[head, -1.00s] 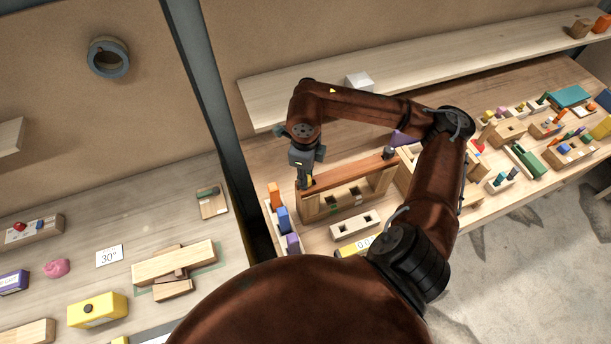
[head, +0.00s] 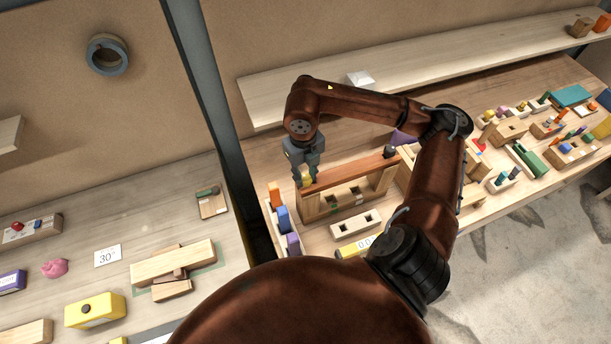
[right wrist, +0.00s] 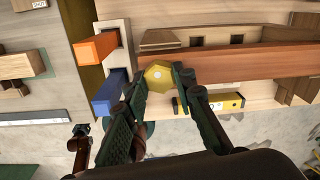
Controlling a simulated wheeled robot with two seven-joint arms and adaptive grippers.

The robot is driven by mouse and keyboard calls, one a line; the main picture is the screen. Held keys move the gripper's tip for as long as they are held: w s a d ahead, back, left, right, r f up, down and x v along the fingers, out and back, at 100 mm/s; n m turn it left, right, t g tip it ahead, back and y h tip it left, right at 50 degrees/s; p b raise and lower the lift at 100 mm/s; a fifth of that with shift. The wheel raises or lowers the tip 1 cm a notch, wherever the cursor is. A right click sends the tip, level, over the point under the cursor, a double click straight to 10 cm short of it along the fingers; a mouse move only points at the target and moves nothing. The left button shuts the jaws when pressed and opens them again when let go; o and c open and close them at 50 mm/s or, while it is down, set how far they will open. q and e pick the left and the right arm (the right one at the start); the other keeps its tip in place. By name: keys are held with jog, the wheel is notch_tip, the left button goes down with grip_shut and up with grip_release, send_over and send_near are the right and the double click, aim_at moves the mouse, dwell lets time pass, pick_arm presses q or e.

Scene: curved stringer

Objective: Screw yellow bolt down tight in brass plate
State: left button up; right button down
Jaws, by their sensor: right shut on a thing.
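The yellow bolt (right wrist: 159,78) has a hexagonal head with a pale centre dot in the right wrist view. It also shows in the head view (head: 307,177), at the left end of a reddish-brown wooden bar (head: 350,172). My right gripper (right wrist: 160,80) points down over this end and is shut on the bolt head, one finger at each side. The bolt's shank is hidden below the head. I cannot clearly make out the brass plate; the head and fingers cover the spot beneath.
Orange (right wrist: 95,48) and blue (right wrist: 110,92) blocks stand in a rack close to the left of the bolt. A dark knob (head: 389,151) sits at the bar's right end. A two-holed wooden block (head: 356,224) lies in front. A shelf (head: 420,75) runs behind.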

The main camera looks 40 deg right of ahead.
jog(key=shift+w+d, duration=0.1)
jog(key=m, duration=0.4)
jog(key=shift+w+d+f, duration=0.1)
jog(key=shift+w+f, duration=0.05)
jog(key=m, duration=0.4)
jog(key=c, duration=1.4)
grip_release()
jog(key=shift+c, duration=0.2)
notch_tip(320, 180, up, 12)
jog(key=shift+w, duration=0.2)
